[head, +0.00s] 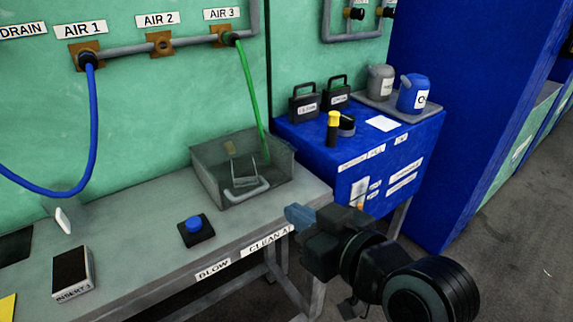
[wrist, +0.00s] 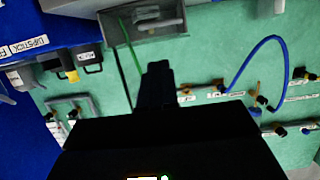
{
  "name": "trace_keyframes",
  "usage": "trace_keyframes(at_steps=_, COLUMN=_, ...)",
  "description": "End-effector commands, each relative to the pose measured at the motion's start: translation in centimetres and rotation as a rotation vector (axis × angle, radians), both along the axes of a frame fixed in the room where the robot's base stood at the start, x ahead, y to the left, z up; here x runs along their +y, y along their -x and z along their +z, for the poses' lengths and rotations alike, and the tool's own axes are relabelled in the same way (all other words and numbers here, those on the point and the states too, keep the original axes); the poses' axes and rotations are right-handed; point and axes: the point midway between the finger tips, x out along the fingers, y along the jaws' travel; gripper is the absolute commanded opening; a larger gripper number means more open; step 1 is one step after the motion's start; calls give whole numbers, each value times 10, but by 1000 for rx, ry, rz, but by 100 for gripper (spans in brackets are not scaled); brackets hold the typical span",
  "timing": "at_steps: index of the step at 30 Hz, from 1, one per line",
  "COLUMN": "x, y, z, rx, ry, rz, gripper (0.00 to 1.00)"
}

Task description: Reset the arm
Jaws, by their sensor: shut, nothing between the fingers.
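My gripper (head: 298,214) is at the front right corner of the grey bench (head: 130,262) in the head view. Its fingers point left, with nothing between them. In the wrist view my gripper (wrist: 157,70) shows as a dark shape with its fingers together. My arm reaches in from the lower right of the head view. The gripper appears apart from the grey bin (head: 215,190), though its exact height over the bench edge is hard to tell.
A blue button (head: 194,225) sits on the bench. A blue hose (head: 95,130) hangs from AIR 1 and a green hose (head: 250,95) runs from AIR 3 into the bin. A blue cabinet (head: 345,160) bearing cans and jugs stands right. Open floor (head: 515,230) lies at far right.

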Motion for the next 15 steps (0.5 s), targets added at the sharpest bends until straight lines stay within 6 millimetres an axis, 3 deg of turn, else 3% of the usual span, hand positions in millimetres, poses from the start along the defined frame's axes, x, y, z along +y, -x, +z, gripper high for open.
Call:
trace_keyframes(at_steps=7, x=-16, y=19, z=-22, rx=21, ry=-24, rz=-62, gripper=0)
trace_keyframes(at_steps=15, x=-69, y=89, z=-75, rx=54, ry=-72, rz=-258, gripper=0)
